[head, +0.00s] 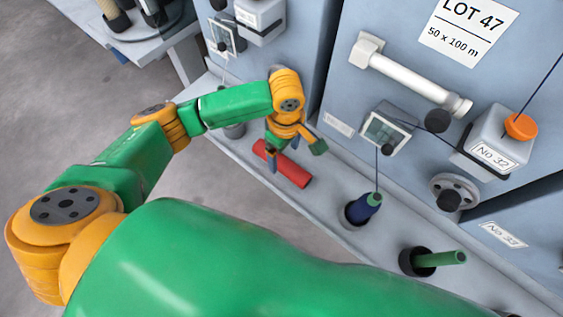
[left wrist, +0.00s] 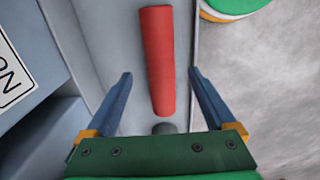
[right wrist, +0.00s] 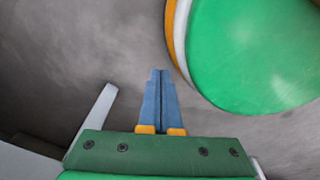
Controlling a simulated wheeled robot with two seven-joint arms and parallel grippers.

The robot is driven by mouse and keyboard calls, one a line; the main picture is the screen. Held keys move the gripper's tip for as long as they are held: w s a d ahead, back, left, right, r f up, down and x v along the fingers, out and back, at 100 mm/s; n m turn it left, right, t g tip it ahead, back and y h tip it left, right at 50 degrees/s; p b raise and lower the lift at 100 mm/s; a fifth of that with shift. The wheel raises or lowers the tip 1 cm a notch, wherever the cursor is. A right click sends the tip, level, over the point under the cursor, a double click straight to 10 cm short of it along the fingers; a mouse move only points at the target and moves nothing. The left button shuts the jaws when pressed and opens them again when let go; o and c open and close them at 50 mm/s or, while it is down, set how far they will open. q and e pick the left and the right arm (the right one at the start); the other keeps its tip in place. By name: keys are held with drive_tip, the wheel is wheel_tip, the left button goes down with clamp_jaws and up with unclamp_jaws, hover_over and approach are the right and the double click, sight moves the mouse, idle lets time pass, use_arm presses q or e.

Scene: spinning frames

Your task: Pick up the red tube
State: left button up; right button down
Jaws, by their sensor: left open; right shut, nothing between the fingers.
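The red tube (head: 290,170) lies on its side on the grey ledge (head: 330,214) at the foot of the machine. My left gripper (head: 284,160) is over the tube in the head view, partly in front of it. In the left wrist view the tube (left wrist: 158,62) runs lengthwise away from the gripper. The open blue fingers of my left gripper (left wrist: 160,75) stand on either side of its near part, with gaps on both sides. Nothing is held. My right gripper (right wrist: 160,75) is shut and empty over the grey floor; it is not visible in the head view.
A blue bobbin (head: 364,208) stands on the ledge, with a thread rising from it. A green tube (head: 440,258) sits in a dark holder nearer the right. A white bar (head: 408,76) and boxes (head: 492,138) project from the machine front. The floor (head: 230,215) beside the ledge is clear.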

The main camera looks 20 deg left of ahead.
sight(283, 160)
use_arm(q)
drive_tip(key=f, duration=0.1)
drive_tip(key=f+b, duration=0.1)
drive_tip(key=f, duration=0.2)
drive_tip(key=shift+a+f+b, duration=0.25)
drive_tip(key=shift+f+b, duration=0.1)
drive_tip(key=shift+f, duration=0.05)
drive_tip(key=shift+c, duration=0.6)
drive_tip(key=shift+r, duration=0.1)
clamp_jaws()
use_arm(e)
drive_tip(key=shift+w+d+f, duration=0.85)
drive_tip(key=shift+w+f, duration=0.05)
drive_tip(key=shift+f, duration=0.15)
